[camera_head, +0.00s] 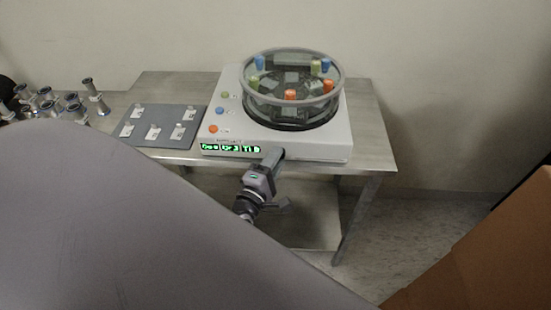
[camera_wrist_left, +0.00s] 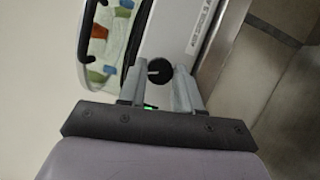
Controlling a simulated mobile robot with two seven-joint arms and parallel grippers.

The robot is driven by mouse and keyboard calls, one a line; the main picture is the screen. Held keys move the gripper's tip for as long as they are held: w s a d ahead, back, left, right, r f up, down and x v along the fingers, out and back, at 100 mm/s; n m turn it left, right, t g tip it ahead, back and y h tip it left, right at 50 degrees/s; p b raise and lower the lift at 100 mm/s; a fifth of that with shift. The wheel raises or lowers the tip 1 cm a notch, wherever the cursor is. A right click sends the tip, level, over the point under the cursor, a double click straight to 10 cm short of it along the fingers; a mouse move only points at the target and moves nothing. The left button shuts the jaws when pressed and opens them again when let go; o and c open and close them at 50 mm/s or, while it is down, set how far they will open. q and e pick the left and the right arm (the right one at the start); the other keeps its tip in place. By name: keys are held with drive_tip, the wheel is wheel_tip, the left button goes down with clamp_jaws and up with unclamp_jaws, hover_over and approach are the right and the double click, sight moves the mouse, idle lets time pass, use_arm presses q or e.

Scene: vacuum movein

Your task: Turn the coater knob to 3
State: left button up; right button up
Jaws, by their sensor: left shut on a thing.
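The coater (camera_head: 335,135) is a white box with a round clear-walled chamber (camera_head: 293,85) on top, standing on a metal table. A green-lit display (camera_head: 230,149) is on its front edge; its small text is hard to read. My left gripper (camera_head: 275,155) is at the coater's front edge, right of the display. In the left wrist view, the round black coater knob (camera_wrist_left: 159,71) sits between the two grey fingers, which are shut on it. In the head view the gripper hides the knob, and its setting cannot be read. My right gripper is not in view.
A grey plate (camera_head: 160,127) with several small pale pieces lies left of the coater. Several metal pipe fittings (camera_head: 93,97) stand at the far left of the table. A brown surface (camera_head: 490,255) is at lower right.

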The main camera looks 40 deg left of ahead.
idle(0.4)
use_arm(q)
drive_tip(key=o, duration=1)
drive_tip(key=shift+o, duration=0.2)
drive_tip(key=s+d, duration=0.1)
drive_tip(key=s, duration=0.6)
drive_tip(key=shift+f+b, duration=0.25)
drive_tip(key=shift+b, duration=0.15)
drive_tip(key=shift+d, duration=0.1)
drive_tip(key=s+d+f+m+g+h, duration=0.2)
drive_tip(key=s+d+f+m+g, duration=0.2)
drive_tip(key=m, duration=0.8)
drive_tip(key=s+d+f+m+g+h, duration=0.3)
drive_tip(key=s+d+f+m+g, duration=0.1)
drive_tip(key=m, duration=0.8)
drive_tip(key=s+d+f, duration=0.1)
drive_tip(key=s, duration=0.1)
drive_tip(key=shift+s, duration=0.4)
